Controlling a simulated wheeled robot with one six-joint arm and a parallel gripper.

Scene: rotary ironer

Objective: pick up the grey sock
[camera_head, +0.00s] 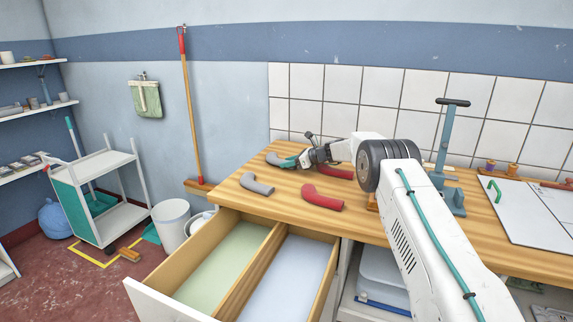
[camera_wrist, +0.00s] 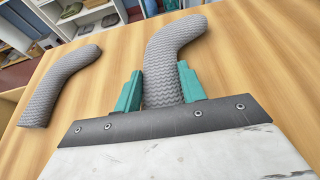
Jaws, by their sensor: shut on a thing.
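A grey ribbed sock (camera_wrist: 172,48) lies between the two teal fingers of my gripper (camera_wrist: 159,78). The fingers are shut on its straight part, and its bent end points away from me. In the head view this sock (camera_head: 274,158) is at the back left of the wooden worktop, with my gripper (camera_head: 290,162) at it. I cannot tell whether it touches the wood. A second grey sock (camera_wrist: 62,82) lies apart to the left in the wrist view. In the head view it lies nearer the front edge (camera_head: 257,185).
A red sock (camera_head: 322,197) lies near the front edge, and another red one (camera_head: 336,172) lies behind it, under my arm. An open drawer (camera_head: 232,262) with two compartments juts out below. A blue lever stand (camera_head: 447,165) and a white board (camera_head: 525,210) stand to the right.

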